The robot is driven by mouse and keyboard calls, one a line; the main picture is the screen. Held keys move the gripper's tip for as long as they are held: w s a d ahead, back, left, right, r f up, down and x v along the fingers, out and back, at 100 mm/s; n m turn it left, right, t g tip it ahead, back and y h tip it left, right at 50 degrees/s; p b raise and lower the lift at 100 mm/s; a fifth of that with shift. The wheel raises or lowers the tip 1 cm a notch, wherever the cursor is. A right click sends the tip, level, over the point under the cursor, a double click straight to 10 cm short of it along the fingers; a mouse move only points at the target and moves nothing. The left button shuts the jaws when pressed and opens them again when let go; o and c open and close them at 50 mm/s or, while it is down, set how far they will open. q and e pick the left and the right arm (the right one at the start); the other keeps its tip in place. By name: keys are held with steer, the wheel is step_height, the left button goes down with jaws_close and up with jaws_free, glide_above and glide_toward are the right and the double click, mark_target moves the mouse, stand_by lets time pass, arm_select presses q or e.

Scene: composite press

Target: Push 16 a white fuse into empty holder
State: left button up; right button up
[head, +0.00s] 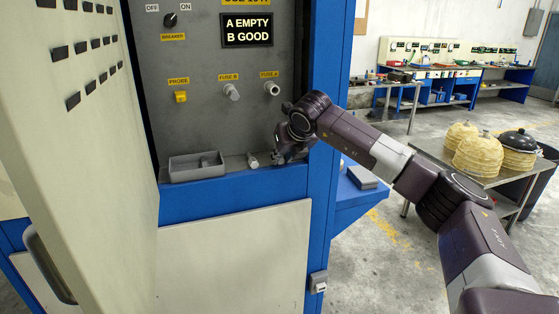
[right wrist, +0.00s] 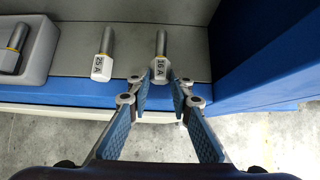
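The 16 A white fuse (right wrist: 160,72) lies on the cabinet's grey ledge in the right wrist view, its labelled white end toward my gripper and its grey barrel pointing away. My right gripper (right wrist: 161,98) is open, with its fingertips spread to either side just short of the fuse's white end; contact cannot be told. In the head view my right gripper (head: 283,152) is low at the ledge's right end and hides this fuse. The fuse A holder (head: 272,88) is on the panel above and shows an open round mouth. The display (head: 247,30) reads "A EMPTY, B GOOD". My left gripper is out of view.
A 25 A fuse (right wrist: 103,62) lies left of the 16 A one, also on the ledge in the head view (head: 253,161). A grey tray (head: 197,175) stands farther left. Fuse B's holder (head: 231,92) is filled. The open cabinet door (head: 75,150) stands at left.

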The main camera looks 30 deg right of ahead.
jaws_close()
steer(key=shift+r, duration=0.45)
stand_by(0.4)
steer(key=shift+r+p, duration=1.55)
steer(key=shift+r, duration=0.95)
